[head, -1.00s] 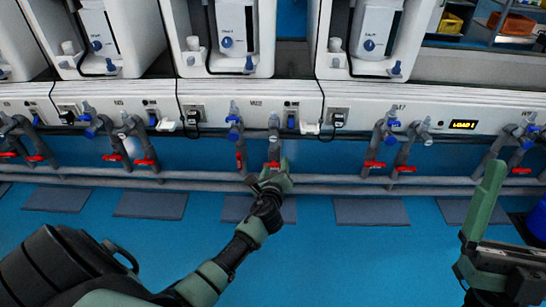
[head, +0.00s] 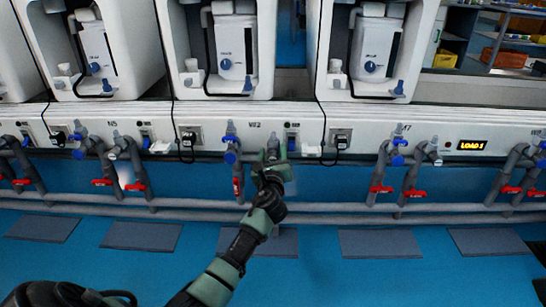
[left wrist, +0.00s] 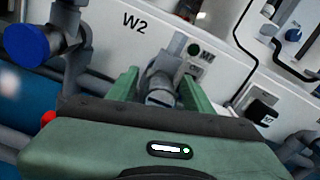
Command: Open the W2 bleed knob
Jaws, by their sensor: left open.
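The W2 label shows on the white panel (head: 218,112) in the head view, above a pair of grey pipes. It reads clearly in the left wrist view (left wrist: 134,22). My left gripper (head: 272,165) is at the right-hand pipe and hides much of it. In the left wrist view its two green fingers stand open (left wrist: 160,88), with a grey round fitting (left wrist: 162,97) between them. I cannot tell whether they touch it or whether it is the bleed knob. A blue knob (left wrist: 28,45) is on the left pipe. My right gripper is out of view.
The left W2 pipe (head: 232,150) with its red handle (head: 237,187) stands close beside my left gripper. Horizontal grey pipes (head: 340,212) run below. More valve pairs stand left and right. Dark mats (head: 380,243) lie on the blue floor.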

